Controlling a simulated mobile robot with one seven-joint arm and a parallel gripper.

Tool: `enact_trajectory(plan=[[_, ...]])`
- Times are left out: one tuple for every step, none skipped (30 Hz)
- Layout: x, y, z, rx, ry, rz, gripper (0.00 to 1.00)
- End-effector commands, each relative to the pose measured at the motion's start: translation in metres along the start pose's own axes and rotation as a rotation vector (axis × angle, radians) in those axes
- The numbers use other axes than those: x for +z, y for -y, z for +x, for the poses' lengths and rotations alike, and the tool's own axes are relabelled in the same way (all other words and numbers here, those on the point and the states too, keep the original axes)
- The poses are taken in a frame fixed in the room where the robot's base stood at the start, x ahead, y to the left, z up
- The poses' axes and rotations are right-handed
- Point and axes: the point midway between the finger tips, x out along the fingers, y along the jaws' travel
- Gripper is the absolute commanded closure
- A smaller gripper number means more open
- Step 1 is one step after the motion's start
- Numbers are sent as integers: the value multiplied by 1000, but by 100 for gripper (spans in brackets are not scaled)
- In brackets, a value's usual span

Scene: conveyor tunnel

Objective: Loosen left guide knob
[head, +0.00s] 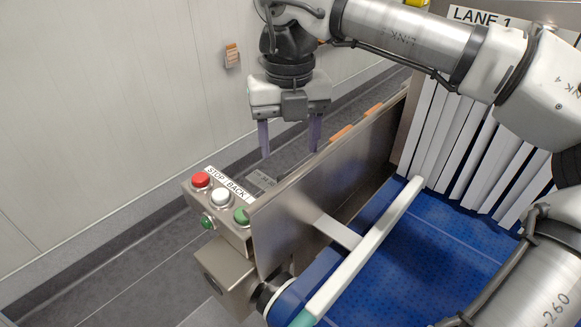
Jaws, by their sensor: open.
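My gripper (289,149) points down with its two purple-grey fingers spread wide, and nothing shows between them. It is on the outer, left side of the steel side panel (290,214), beyond the control box. The left guide rail (368,247), a long pale bar, runs along the blue belt and joins the panel by a flat bracket (337,231). I cannot make out a guide knob for certain; the outer face of the panel is hidden from this view.
A control box (227,228) carries red (201,179), white (221,197) and green (242,215) buttons left of the panel. Grey floor lies open at lower left.

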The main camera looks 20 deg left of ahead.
Motion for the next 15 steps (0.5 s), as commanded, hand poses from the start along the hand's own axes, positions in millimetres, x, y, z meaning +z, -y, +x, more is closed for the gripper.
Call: enact_trajectory(plan=[[-1, 0, 9, 1, -4, -2, 40], [-1, 0, 15, 1, -3, -3, 40], [-1, 0, 23, 1, -3, -3, 40], [-1, 0, 29, 2, -3, -2, 40], [-1, 0, 35, 1, -3, -2, 40], [-1, 0, 42, 1, -2, -2, 40], [-1, 0, 47, 2, -3, -3, 40], [-1, 0, 51, 1, -2, -2, 40], [0, 0, 56, 0, -2, -1, 40], [0, 0, 60, 1, -2, -1, 40], [0, 0, 63, 0, -1, -1, 40], [0, 0, 66, 0, 0, -1, 40], [0, 0, 68, 0, -1, 0, 40], [0, 0, 70, 0, -1, 0, 40], [0, 0, 72, 0, -1, 0, 40]])
